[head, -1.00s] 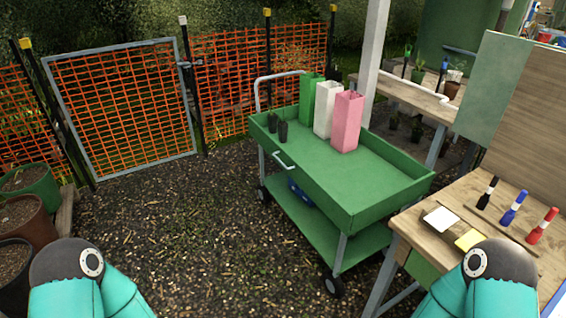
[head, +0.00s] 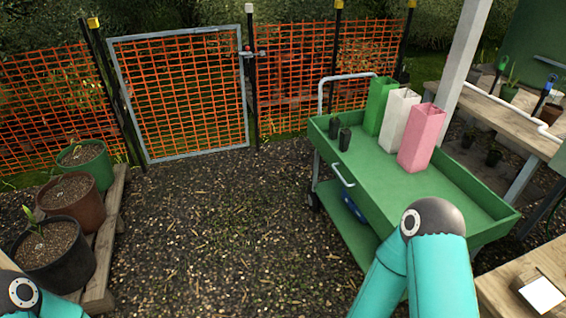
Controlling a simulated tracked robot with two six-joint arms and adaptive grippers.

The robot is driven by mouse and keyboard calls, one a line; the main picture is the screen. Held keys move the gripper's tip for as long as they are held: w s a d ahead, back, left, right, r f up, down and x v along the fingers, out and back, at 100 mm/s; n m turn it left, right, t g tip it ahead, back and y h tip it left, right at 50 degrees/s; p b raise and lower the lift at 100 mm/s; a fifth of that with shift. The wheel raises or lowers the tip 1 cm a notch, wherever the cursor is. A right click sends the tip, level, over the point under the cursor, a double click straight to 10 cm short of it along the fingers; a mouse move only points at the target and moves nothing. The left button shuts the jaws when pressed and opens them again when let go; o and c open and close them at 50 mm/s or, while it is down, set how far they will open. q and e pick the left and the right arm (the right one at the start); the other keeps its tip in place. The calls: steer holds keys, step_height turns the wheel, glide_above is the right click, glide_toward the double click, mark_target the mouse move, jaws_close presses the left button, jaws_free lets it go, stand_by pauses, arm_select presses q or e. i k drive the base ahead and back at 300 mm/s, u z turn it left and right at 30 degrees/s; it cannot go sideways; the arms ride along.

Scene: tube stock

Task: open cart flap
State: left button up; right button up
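The green cart (head: 375,172) stands right of centre in the head view, with a white push rail at its far end. Its long side facing left carries a small white handle (head: 343,175); that side panel stands upright. A green tall box (head: 380,105), a white tall box (head: 399,113) and a pink tall box (head: 422,138) stand on the top tray, with two small black pots (head: 338,132) at its far left corner. My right arm overlaps the cart's near end in the picture. Neither gripper shows; only upper parts of my arms are visible.
A mesh gate (head: 180,95) in an orange fence closes the back. Several plant pots (head: 75,207) stand on a pallet at the left. A wooden bench (head: 500,280) is at the lower right. Bare ground (head: 215,220) is free between pots and cart.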

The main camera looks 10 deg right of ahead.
mark_target(383, 222)
steer(key=u, duration=0.25)
steer(key=i, duration=1.8)
steer(key=z, duration=0.8)
steer(key=k, duration=0.85)
steer(key=z, duration=0.15)
steer(key=i, duration=0.85)
steer(key=u, duration=0.1)
